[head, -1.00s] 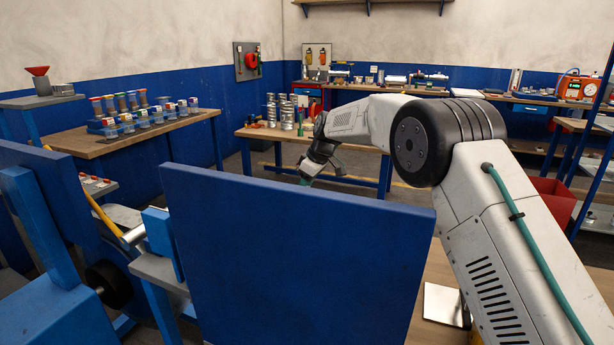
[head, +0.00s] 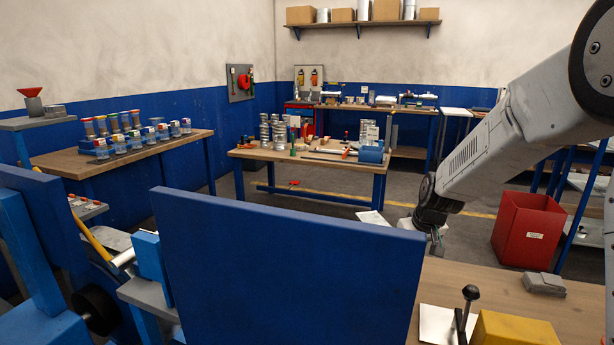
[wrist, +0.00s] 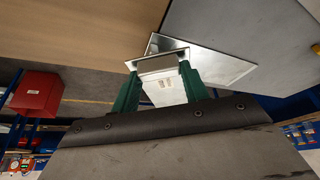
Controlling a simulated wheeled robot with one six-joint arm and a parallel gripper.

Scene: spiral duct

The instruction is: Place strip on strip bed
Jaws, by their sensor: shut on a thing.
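My gripper (wrist: 158,72) has green fingers, and in the wrist view they are shut on a thin shiny metal strip (wrist: 160,59). The strip spans across the fingertips. A larger bright flat plate (wrist: 228,65) lies behind it at the right; I cannot tell whether it belongs to the strip. In the head view my gripper (head: 437,238) hangs just past the right edge of a blue panel, and a small pale piece shows at its tip. I cannot make out the strip bed for certain in either view.
The large blue panel (head: 285,265) blocks the lower middle. On the wooden bench (head: 510,295) lie a pale plate (head: 434,323), a black-knobbed lever (head: 468,305), a yellow block (head: 512,330) and a grey block (head: 544,284). A red bin (head: 527,230) stands behind.

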